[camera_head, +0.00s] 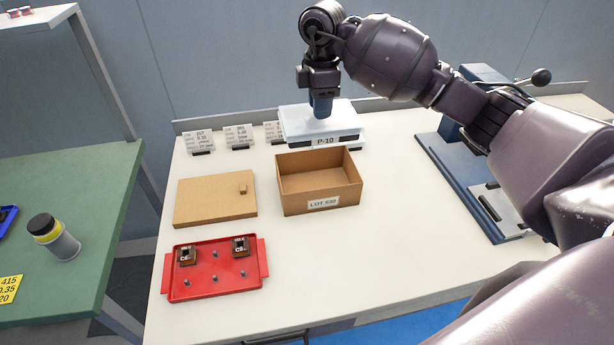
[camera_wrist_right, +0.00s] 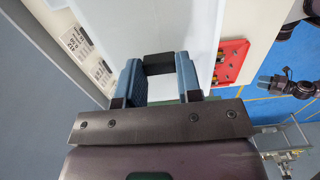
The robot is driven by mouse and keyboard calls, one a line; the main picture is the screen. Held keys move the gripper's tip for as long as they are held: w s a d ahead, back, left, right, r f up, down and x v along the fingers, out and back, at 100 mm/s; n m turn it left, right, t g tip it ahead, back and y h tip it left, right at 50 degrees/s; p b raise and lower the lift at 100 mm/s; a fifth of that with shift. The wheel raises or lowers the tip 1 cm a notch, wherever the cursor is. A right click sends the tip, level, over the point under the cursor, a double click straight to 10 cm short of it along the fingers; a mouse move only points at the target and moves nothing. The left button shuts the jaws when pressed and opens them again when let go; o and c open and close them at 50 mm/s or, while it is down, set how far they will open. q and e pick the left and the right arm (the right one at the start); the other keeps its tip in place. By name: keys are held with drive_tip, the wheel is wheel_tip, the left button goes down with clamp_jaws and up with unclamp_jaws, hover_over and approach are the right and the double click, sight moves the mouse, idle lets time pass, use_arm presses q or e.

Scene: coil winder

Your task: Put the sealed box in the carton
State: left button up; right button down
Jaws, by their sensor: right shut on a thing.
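The sealed box, white with a P-10 label (camera_head: 297,118), is at the back of the bench, behind the carton. Its pale top fills much of the right wrist view (camera_wrist_right: 180,25). My right gripper (camera_head: 321,112) points down onto it, its blue fingers shut on a black grip on its top (camera_wrist_right: 159,64). I cannot tell if the box is clear of what lies beneath. The open brown carton (camera_head: 321,202), labelled LOT 630, stands just in front and looks empty inside. My left gripper (camera_wrist_right: 272,80) shows small in the right wrist view; its opening is unclear.
A brown board (camera_head: 212,202) with a small knob lies left of the carton. A red tray (camera_head: 213,282) with two small parts and pegs is in front of it. Label cards (camera_head: 238,137) stand at the back. A blue machine (camera_head: 455,165) stands right. The front right bench is clear.

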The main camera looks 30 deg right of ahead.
drive_tip(key=shift+w, duration=0.2)
drive_tip(key=shift+w+f, duration=0.1)
drive_tip(key=shift+f, duration=0.2)
wheel_tip(320, 180, down, 7)
drive_tip(key=shift+b, duration=0.45)
wheel_tip(320, 180, down, 12)
drive_tip(key=shift+b, duration=0.85)
use_arm(q)
drive_tip(key=shift+w+d+f, duration=0.1)
drive_tip(key=shift+w+f, duration=0.4)
drive_tip(key=shift+f, duration=0.25)
use_arm(e)
drive_tip(key=shift+f, duration=0.1)
drive_tip(key=shift+f, duration=0.1)
use_arm(q)
drive_tip(key=shift+f, duration=0.1)
use_arm(e)
drive_tip(key=c, duration=0.8)
unclamp_jaws()
